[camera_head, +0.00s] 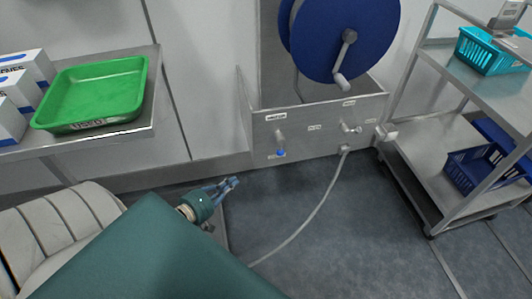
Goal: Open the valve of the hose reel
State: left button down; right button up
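The hose reel (345,38) is a large blue disc with a grey crank handle (342,80), standing in a grey metal housing (318,140) at the top middle. The housing's front carries small labels, too small to read. A metal fitting (280,135) with a blue part (281,153) below sits on its left, and a metal valve-like fitting (350,129) on its right. Below the right one, a grey hose (318,210) runs down to the floor. My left gripper (234,182) is left of and nearer than the housing, apart from it. Its blue-grey fingers lie close together; their opening is unclear.
A green tray (100,90) and white boxes (22,70) stand on a metal table at left. A metal shelf cart (410,150) with a teal basket (490,50) and a blue basket (470,172) stands at right. Floor before the housing is open except for the hose.

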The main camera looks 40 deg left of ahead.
aim_at(280, 145)
pick_arm(q)
jog(key=w+r+n+t+b, duration=0.1)
jog(key=w+b, duration=0.1)
jog(key=w, duration=0.2)
jog(key=w+d+r+n+t+h+b, duration=0.1)
jog(key=w+r+b, duration=0.1)
jog(key=w, duration=0.3)
jog(key=w+d+r+n+t+b, duration=0.1)
jog(key=w+r+b, duration=0.1)
jog(key=w+b, duration=0.2)
jog(key=shift+w+n+h, duration=0.25)
jog(key=shift+n+h, duration=0.05)
jog(key=shift+w+d, duration=0.7)
jog(key=shift+d, duration=0.3)
jog(key=shift+w+d, duration=0.3)
jog(key=shift+d, duration=0.15)
pick_arm(e)
jog(key=w+a+r+t, duration=0.2)
jog(key=w+r+t, duration=0.1)
jog(key=w, duration=0.2)
jog(key=shift+r+t+y, duration=0.3)
jog(key=shift+y, duration=0.1)
pick_arm(q)
jog(key=shift+f, duration=0.1)
